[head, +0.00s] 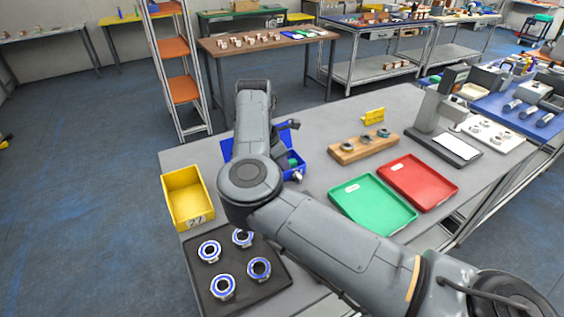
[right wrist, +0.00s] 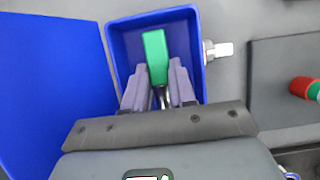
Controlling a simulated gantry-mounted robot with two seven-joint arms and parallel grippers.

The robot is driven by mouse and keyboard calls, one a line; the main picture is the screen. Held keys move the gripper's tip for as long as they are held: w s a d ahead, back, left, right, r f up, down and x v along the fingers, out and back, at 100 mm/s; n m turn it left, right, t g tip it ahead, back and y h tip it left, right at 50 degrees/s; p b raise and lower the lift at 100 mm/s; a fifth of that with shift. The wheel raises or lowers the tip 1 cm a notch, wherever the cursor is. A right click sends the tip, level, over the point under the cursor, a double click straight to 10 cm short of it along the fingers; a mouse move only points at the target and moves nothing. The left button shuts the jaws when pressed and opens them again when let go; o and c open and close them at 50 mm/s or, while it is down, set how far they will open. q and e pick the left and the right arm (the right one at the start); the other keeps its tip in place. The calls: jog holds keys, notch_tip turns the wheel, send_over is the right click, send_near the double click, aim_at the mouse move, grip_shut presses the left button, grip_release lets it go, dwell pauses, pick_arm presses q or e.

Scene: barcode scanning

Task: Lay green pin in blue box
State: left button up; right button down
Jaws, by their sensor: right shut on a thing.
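The blue box (head: 301,161) stands on the grey bench, partly hidden behind my right arm in the head view. In the right wrist view, the box (right wrist: 117,45) shows its open top and inner walls. My right gripper (right wrist: 157,80) is shut on the green pin (right wrist: 155,55), which points away from the fingers over the box's inside. I cannot tell whether the pin touches the box floor. The pin (head: 293,160) also shows as a small green patch in the head view. My left gripper is not in view.
A flat blue panel (right wrist: 50,80) lies left of the box. A yellow bin (head: 186,195), a black tray (head: 270,280) with several rings, a green tray (head: 374,205), a red tray (head: 418,182) and a wooden block (head: 350,153) surround it. A red-and-green piece (right wrist: 305,87) lies to the right.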

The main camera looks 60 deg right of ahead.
jog(key=shift+f, duration=0.3)
jog(key=c, duration=1)
grip_release()
jog(key=shift+o, duration=0.3)
jog(key=p+v, duration=0.4)
jog(key=v, duration=0.8)
jog(key=shift+r, duration=0.35)
